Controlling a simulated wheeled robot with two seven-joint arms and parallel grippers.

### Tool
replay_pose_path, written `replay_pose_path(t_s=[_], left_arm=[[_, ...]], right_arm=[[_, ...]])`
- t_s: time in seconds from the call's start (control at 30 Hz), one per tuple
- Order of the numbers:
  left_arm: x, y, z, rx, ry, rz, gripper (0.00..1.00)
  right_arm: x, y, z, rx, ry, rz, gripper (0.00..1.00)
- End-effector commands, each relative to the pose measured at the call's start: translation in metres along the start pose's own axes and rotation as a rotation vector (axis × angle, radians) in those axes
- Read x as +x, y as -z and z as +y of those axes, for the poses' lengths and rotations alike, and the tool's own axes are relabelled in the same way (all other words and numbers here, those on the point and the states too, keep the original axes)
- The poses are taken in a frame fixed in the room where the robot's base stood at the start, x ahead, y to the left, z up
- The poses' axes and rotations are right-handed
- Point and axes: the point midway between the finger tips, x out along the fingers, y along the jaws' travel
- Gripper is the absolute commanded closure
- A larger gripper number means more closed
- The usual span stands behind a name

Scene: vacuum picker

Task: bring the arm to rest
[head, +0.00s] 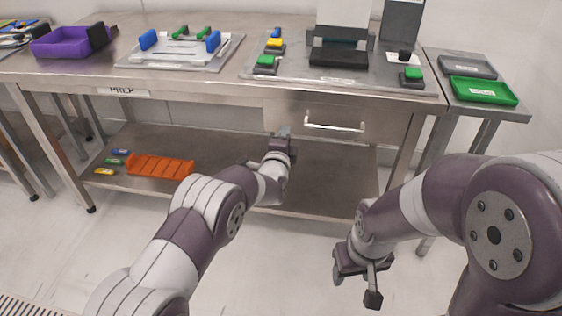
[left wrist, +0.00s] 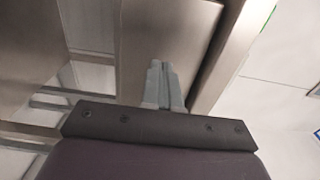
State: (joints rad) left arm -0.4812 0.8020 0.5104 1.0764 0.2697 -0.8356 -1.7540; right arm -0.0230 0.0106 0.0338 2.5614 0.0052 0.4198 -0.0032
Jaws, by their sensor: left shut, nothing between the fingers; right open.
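My left arm reaches forward from the lower left in the head view. Its gripper (head: 284,132) is near the front of the steel bench, left of the drawer handle (head: 335,126). In the left wrist view its two fingers (left wrist: 163,68) are together with nothing between them. I cannot tell whether it touches the bench. My right arm comes in from the right. Its gripper (head: 357,283) hangs low over the floor in front of the bench, open and empty.
The steel bench (head: 200,86) carries a purple bin (head: 62,42), a tray with blue and green clamps (head: 180,52) and a machine with green buttons (head: 340,50). An orange rack (head: 160,166) lies on its lower shelf. A side table (head: 510,112) holds a green tray (head: 483,91). The front floor is clear.

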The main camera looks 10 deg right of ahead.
Motion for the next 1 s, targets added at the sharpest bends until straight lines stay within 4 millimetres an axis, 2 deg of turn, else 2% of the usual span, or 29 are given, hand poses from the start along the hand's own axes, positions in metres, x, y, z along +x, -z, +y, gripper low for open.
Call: replay_pose_path(t_s=[0.03, 0.4, 0.53, 0.7, 0.77, 0.87, 0.9, 0.93, 1.0], left_arm=[[-0.009, 0.001, -0.005, 0.000, -0.001, 0.002, 1.00], [-0.081, 0.001, -0.003, 0.001, -0.004, 0.003, 1.00], [-0.092, 0.001, -0.001, 0.000, -0.002, 0.002, 1.00], [-0.094, 0.001, 0.002, -0.049, -0.010, 0.003, 1.00], [-0.095, 0.004, 0.016, -0.157, -0.079, 0.008, 1.00], [-0.124, 0.009, 0.078, -0.416, -0.375, -0.019, 1.00], [-0.148, 0.007, 0.100, -0.558, -0.545, -0.078, 1.00], [-0.170, -0.001, 0.110, -0.671, -0.669, -0.157, 1.00], [-0.226, -0.026, 0.117, -0.893, -0.893, -0.389, 1.00]], right_arm=[[-0.007, 0.002, 0.000, 0.000, 0.000, 0.002, 0.46], [-0.027, 0.004, 0.000, 0.000, 0.000, 0.002, 0.46], [-0.028, 0.004, 0.000, 0.000, 0.000, 0.002, 0.46], [-0.028, 0.004, 0.000, 0.000, 0.000, 0.002, 0.46], [-0.028, 0.004, 0.000, 0.000, 0.000, 0.002, 0.46], [-0.028, 0.004, 0.000, 0.000, 0.000, 0.002, 0.46], [-0.028, 0.004, 0.000, 0.000, 0.000, 0.002, 0.46], [-0.028, 0.004, 0.000, 0.000, 0.000, 0.002, 0.46], [-0.028, 0.004, 0.000, 0.000, 0.000, 0.002, 0.46]])
